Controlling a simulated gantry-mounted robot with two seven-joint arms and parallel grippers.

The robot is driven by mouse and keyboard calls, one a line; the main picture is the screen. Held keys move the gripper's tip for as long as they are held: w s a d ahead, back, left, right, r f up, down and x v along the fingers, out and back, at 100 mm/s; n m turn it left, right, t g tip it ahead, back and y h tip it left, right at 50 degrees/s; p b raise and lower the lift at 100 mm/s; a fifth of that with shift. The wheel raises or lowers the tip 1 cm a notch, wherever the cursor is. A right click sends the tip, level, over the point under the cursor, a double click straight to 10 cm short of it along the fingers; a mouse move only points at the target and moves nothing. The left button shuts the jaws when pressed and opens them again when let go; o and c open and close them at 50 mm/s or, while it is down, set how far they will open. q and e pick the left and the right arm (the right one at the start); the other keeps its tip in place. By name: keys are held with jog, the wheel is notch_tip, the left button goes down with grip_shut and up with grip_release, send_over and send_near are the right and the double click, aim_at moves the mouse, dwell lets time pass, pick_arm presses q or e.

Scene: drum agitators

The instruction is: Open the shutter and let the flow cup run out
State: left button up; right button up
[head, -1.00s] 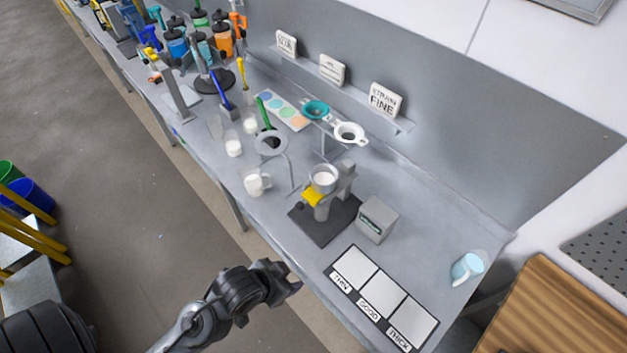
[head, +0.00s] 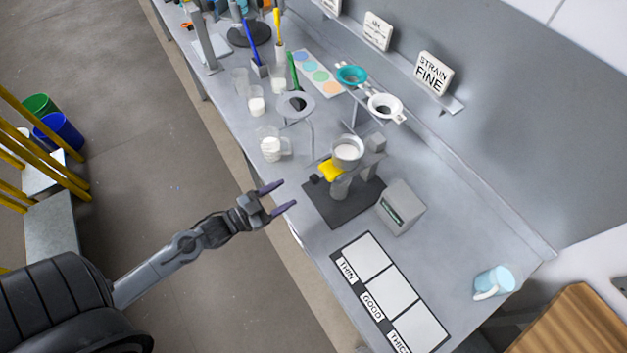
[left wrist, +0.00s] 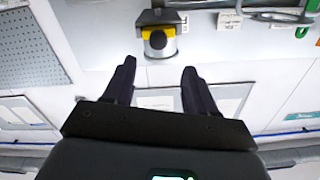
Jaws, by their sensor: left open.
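The flow cup (head: 347,149) sits in its stand on a dark base plate (head: 349,212) and holds white liquid. A yellow shutter (head: 330,170) with a dark knob (head: 314,178) juts from the stand's front left, under the cup. The yellow shutter also shows in the left wrist view (left wrist: 157,31), beyond the fingers. My left gripper (head: 283,197) is open and empty, left of the stand at the bench's front edge, apart from the shutter. In the left wrist view its fingers (left wrist: 156,85) are spread with nothing between them. My right gripper is not in view.
A grey box with a display (head: 402,207) stands right of the stand. The thin/good/thick board (head: 387,290) lies in front. A mug of white liquid (head: 271,146) and a ring stand (head: 296,106) are to the left.

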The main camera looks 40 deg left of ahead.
aim_at(311, 181)
pick_arm(q)
jog(key=p+x, duration=0.1)
jog(key=x, duration=0.9)
jog(key=shift+w+d+f+p, duration=0.2)
jog(key=shift+w+f+p, duration=0.05)
jog(key=shift+p, duration=0.15)
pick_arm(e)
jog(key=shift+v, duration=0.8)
pick_arm(q)
grip_shut()
